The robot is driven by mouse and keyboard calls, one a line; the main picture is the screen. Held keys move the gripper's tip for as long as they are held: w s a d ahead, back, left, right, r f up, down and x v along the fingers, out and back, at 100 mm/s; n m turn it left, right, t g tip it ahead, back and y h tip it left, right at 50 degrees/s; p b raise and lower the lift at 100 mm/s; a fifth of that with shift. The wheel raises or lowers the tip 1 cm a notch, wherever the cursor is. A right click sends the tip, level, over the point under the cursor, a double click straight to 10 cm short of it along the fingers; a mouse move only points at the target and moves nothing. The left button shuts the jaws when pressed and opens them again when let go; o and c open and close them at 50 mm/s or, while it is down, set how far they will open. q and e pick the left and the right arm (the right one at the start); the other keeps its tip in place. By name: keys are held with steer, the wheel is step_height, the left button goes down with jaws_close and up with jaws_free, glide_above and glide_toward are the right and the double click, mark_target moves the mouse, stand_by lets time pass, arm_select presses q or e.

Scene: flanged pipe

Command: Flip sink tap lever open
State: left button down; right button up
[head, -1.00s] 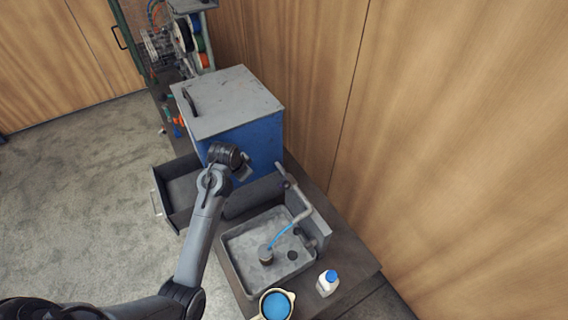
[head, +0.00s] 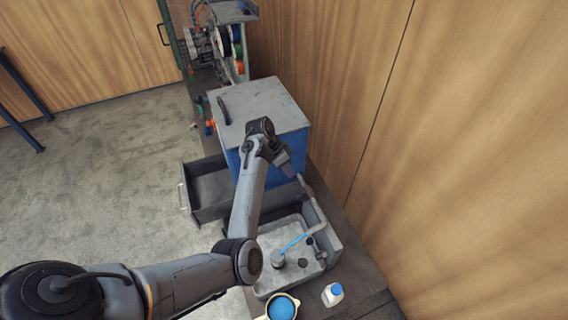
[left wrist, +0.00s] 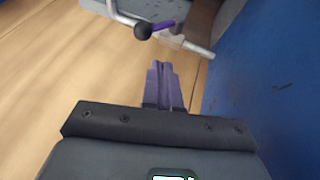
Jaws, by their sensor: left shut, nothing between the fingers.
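The sink (head: 268,286) is a grey basin at the lower middle of the head view. A bent grey tap pipe (head: 318,228) stands at its right side, with a blue streak (head: 293,243) running from its end into the basin. My left gripper (head: 288,167) is shut and empty, above the sink's far end, beside the blue box. In the left wrist view its purple fingers (left wrist: 164,84) are together. Ahead of them is a dark ball knob (left wrist: 143,30) with a short purple rod (left wrist: 163,25), near a pale pipe (left wrist: 186,42); this looks like the tap's lever. Contact is not visible.
A blue box with a grey top (head: 258,108) stands behind the sink. An open grey drawer (head: 208,187) juts out left. A white bottle with a blue cap (head: 333,295) and a pan with blue contents (head: 281,308) are at the front. A wooden wall (head: 450,160) bounds the right.

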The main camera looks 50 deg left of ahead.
mark_target(302, 197)
arm_select(q)
steer(key=d+f, duration=0.4)
steer(key=f, duration=0.3)
steer(key=shift+w+d+p, duration=0.15)
steer(key=shift+w+p, duration=0.2)
steer(key=shift+w, duration=0.1)
arm_select(e)
steer(key=shift+r, duration=0.4)
steer(key=shift+r, duration=0.1)
